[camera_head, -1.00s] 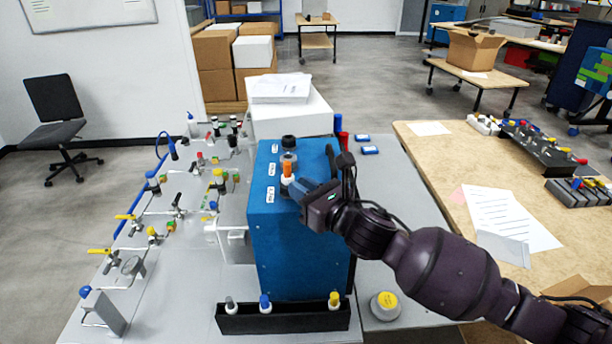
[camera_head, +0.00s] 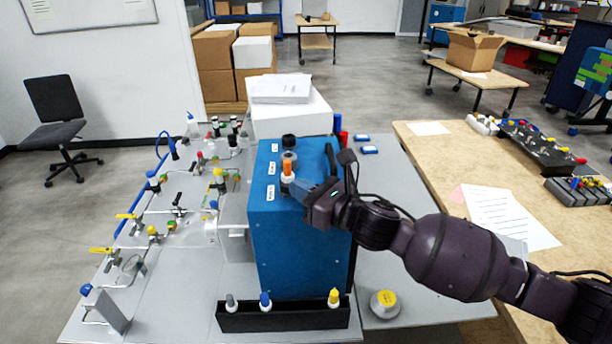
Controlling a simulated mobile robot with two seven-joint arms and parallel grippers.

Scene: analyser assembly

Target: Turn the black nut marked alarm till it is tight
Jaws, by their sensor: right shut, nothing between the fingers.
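The blue analyser box (camera_head: 300,245) stands on the grey table and has three small white labels on top, too small to read. A black nut (camera_head: 289,141) sits at the far end of its top. A grey fitting with a dark ring (camera_head: 289,158) is in front of it, then an orange-topped white piece (camera_head: 287,169). I cannot tell which fitting is marked alarm. My right gripper (camera_head: 303,190) is shut and empty over the top of the box, just right of and nearer than the orange-topped piece. It hides part of the top there. My left gripper is out of view.
A black rack (camera_head: 284,318) with several capped bottles stands in front of the box. A panel of valves and tubes lies to the left. A white box (camera_head: 290,118) with papers is behind. A yellow-topped round piece (camera_head: 385,304) sits at the right.

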